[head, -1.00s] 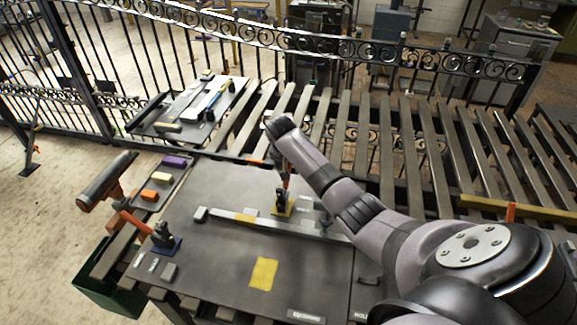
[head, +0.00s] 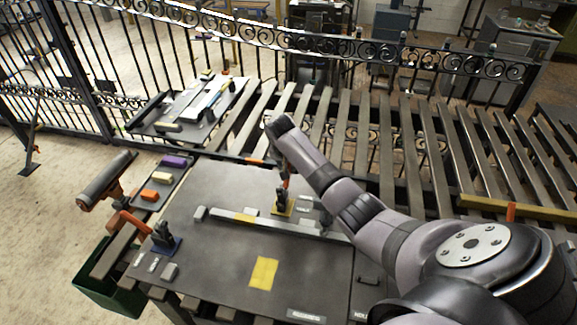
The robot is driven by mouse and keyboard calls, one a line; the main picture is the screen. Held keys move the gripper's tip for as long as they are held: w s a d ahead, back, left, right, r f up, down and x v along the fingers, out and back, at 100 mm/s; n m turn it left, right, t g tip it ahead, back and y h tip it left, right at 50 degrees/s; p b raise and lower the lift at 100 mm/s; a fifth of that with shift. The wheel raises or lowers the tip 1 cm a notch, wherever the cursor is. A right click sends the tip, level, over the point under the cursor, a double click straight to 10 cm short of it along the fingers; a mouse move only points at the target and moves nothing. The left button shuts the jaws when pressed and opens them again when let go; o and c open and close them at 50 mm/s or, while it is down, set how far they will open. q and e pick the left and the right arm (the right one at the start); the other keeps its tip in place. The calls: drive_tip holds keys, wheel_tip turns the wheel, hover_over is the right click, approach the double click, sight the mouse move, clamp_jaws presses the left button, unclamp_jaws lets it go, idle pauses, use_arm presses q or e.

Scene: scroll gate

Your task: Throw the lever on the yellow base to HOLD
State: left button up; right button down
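The yellow base (head: 282,208) sits on the dark work board, with a small dark lever mount on it. A short orange part (head: 286,183), seemingly its lever, stands roughly upright above it. Small pale labels (head: 305,202) lie to its right, too small to read. My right arm reaches in from the right; its gripper (head: 284,168) points down at the lever's top. The fingers are mostly hidden by my wrist, so I cannot tell whether they are closed on it. My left gripper is not in view.
A blue base (head: 166,246) with an orange lever leaning left stands at the board's left. A grey bar (head: 235,217) runs beside the yellow base. A yellow patch (head: 263,273) marks the board. Coloured blocks sit in a tray (head: 150,195); slatted rollers and an iron fence lie behind.

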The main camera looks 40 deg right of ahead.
sight(285, 183)
idle(0.3)
drive_tip(key=s+a+r+t+h+p, duration=0.1)
drive_tip(key=p, duration=0.1)
drive_tip(key=shift+h+p, duration=0.3)
drive_tip(key=shift+p, duration=0.05)
drive_tip(key=shift+s+a+r+t+h, duration=0.2)
drive_tip(key=shift+s+a+t+h, duration=0.1)
drive_tip(key=shift+a+t+h, duration=0.25)
drive_tip(key=shift+s+a+t+h+b, duration=0.45)
drive_tip(key=shift+a+t+h, duration=0.2)
drive_tip(key=shift+h, duration=0.1)
drive_tip(key=shift+s+a+r+t+h+b, duration=0.45)
drive_tip(key=shift+t+h+b, duration=0.2)
drive_tip(key=shift+b, duration=0.25)
drive_tip(key=c, duration=1.6)
unclamp_jaws()
drive_tip(key=shift+o, duration=0.2)
